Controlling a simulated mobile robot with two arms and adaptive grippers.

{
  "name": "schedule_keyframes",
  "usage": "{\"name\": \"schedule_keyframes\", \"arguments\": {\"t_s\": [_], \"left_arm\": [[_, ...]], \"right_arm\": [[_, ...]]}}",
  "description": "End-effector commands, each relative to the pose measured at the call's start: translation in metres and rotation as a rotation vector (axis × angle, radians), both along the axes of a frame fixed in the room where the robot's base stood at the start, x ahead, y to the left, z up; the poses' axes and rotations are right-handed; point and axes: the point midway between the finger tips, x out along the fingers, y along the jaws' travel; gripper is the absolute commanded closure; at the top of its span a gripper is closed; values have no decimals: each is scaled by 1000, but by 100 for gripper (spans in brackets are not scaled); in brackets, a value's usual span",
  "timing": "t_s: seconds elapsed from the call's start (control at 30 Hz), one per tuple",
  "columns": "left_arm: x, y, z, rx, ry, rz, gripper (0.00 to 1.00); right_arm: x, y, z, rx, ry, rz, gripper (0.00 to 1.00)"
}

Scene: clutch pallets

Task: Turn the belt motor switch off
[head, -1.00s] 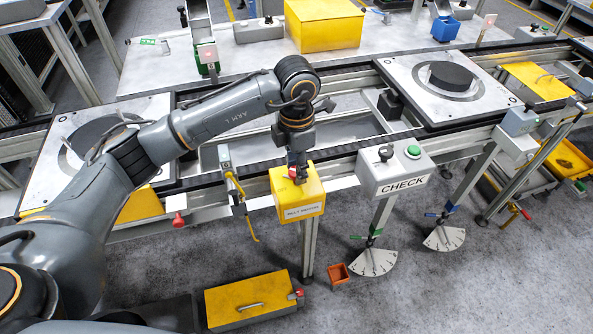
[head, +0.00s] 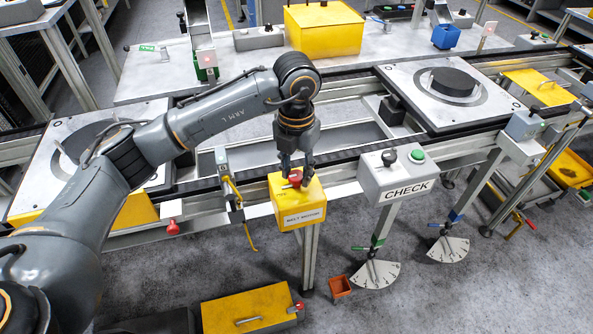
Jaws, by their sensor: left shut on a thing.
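The belt motor switch is a yellow box (head: 300,205) with a white label on its front, mounted on the near rail of the conveyor in the middle of the head view. A red knob (head: 295,177) sits on top of the box. My left gripper (head: 297,181) points down onto the box and is shut on the red knob. Its fingers hide part of the knob, so the exact knob angle is hard to tell. My right gripper is not in view.
A grey CHECK box (head: 385,183) with a black knob and green button stands just right. A yellow hanging handle (head: 236,190) is close on the left. Pallets (head: 445,90) sit on the conveyor. A yellow case (head: 250,308) and an orange bin (head: 340,287) are below.

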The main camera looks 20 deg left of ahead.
Motion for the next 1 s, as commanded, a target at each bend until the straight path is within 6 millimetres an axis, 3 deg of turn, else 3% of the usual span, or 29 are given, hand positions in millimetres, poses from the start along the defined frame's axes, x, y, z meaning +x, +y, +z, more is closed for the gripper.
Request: {"name": "schedule_keyframes", "arguments": {"t_s": [0.47, 0.5, 0.6, 1.0], "left_arm": [[0, 0, -1, 0, 2, 15, 97], [0, 0, -1, 0, 2, 15, 61], [0, 0, -1, 0, 2, 15, 42], [0, 0, 7, 0, -1, 13, 42]], "right_arm": [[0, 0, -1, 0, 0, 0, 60], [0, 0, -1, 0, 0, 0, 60], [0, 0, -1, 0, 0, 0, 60], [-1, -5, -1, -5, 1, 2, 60]]}}
